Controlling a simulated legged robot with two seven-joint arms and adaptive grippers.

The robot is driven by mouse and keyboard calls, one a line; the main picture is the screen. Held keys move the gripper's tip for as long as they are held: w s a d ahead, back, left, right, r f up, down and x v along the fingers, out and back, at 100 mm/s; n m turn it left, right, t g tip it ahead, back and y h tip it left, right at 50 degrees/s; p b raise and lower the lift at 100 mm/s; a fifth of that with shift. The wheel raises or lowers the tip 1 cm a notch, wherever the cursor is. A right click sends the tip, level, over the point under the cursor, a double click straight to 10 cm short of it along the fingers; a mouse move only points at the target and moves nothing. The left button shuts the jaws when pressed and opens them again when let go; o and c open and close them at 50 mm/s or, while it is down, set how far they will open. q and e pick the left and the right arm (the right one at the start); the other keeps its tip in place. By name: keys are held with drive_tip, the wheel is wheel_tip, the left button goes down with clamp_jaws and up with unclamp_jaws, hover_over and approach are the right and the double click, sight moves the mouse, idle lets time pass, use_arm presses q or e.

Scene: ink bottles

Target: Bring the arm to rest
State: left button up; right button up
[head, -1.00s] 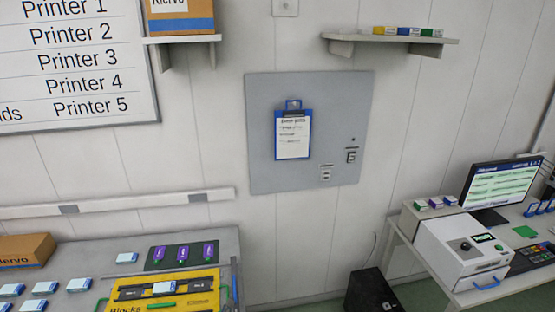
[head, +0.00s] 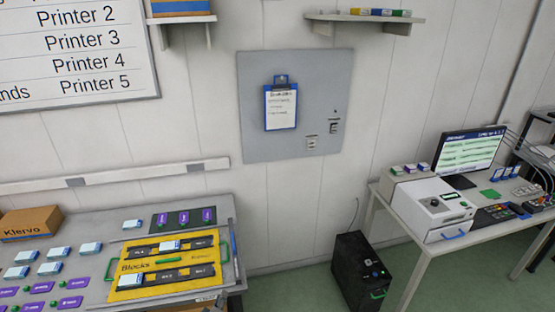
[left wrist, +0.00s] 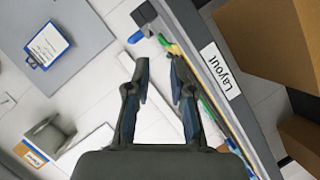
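My left gripper (left wrist: 160,72) shows in the left wrist view with its two dark fingers apart. Nothing is between the fingertips. It is near the edge of the bench with the "Layout" label (left wrist: 215,68), and I see no contact. In the head view, only a small, unclear part shows at the bottom edge beside the bench, so I cannot make out the gripper there. My right gripper is in neither view.
The bench (head: 75,235) holds a yellow "Blocks" tray (head: 150,268), several bottles and a cardboard box (head: 30,224). A black bin-like unit (head: 362,272) stands on the floor. A desk with a printer-like machine (head: 430,207) is at right. Open floor lies between.

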use_arm(q)
drive_tip(key=s+f+m+g, duration=0.2)
drive_tip(key=s+f+g, duration=0.1)
drive_tip(key=s+f, duration=0.65)
drive_tip(key=s+d+f+m+g, duration=0.1)
drive_tip(key=s+f+m+g, duration=0.1)
drive_tip(key=s+f, duration=0.8)
drive_tip(key=s+f+m+g, duration=0.3)
drive_tip(key=s+f, duration=0.2)
drive_tip(key=f, duration=0.9)
drive_tip(key=s+a+f+m+g, duration=0.1)
drive_tip(key=s+f, duration=0.3)
drive_tip(key=s, duration=0.7)
drive_tip(key=s+a+f+m+g, duration=0.2)
drive_tip(key=s+f, duration=0.2)
drive_tip(key=s, duration=0.7)
drive_tip(key=s+a+f+m+g+y, duration=0.1)
drive_tip(key=s+f, duration=0.3)
drive_tip(key=s, duration=0.6)
drive_tip(key=shift+s+a+m+g, duration=0.4)
drive_tip(key=shift+a+m+g, duration=0.2)
drive_tip(key=shift+m+g, duration=0.2)
drive_tip(key=shift+f, duration=0.1)
